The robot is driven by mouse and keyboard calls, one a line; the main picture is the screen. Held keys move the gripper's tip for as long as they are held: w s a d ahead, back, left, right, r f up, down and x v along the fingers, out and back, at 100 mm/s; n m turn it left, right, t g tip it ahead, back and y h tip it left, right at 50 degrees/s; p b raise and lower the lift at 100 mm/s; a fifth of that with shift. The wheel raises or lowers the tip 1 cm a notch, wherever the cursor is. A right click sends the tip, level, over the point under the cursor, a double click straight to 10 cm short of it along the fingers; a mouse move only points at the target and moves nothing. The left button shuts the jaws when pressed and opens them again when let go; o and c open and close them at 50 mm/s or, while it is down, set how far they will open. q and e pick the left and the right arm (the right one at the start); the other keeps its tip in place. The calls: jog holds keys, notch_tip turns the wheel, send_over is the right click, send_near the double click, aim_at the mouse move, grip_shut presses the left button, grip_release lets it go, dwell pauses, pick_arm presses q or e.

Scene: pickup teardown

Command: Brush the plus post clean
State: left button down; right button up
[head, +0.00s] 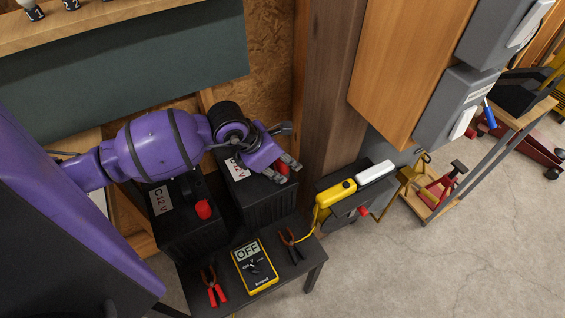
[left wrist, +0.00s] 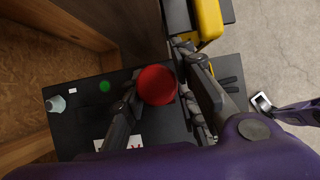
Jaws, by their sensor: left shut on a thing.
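My left gripper (head: 289,169) is over the right-hand black battery (head: 268,204). It is shut on a red round cap (left wrist: 157,85), which shows between its fingers in the left wrist view. In the head view the cap is mostly hidden by the fingers. Whether a post is under the cap is hidden. A grey post (left wrist: 56,103) stands bare on the same battery, near a green dot (left wrist: 104,86). The left-hand battery (head: 185,232), marked C 12 V, has its own red cap (head: 203,209). No brush can be made out.
A yellow device (head: 336,194) and a white one (head: 375,173) lie on a dark stand to the right. A wooden post (head: 337,90) rises behind.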

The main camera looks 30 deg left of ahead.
pick_arm(q)
jog(key=shift+f+b, duration=0.3)
jog(key=shift+f, duration=0.25)
pick_arm(e)
jog(key=shift+s+f, duration=0.3)
jog(key=shift+f, duration=0.15)
pick_arm(q)
jog(key=n+y+p, duration=0.1)
jog(key=n, duration=0.1)
jog(key=n+p, duration=0.1)
jog(key=shift+d+r+n+t+y, duration=0.2)
jog(key=shift+n+t+y, duration=0.1)
jog(key=shift+n+y, duration=0.1)
jog(key=shift+a+f+n+y+p, duration=0.15)
jog(key=shift+n+y+p, duration=0.2)
jog(key=shift+n, duration=0.25)
pick_arm(e)
jog(key=w+r, duration=0.2)
jog(key=r, duration=0.1)
jog(key=shift+w+r, duration=0.15)
jog(key=shift+r, duration=0.05)
pick_arm(q)
jog(key=shift+a, duration=0.1)
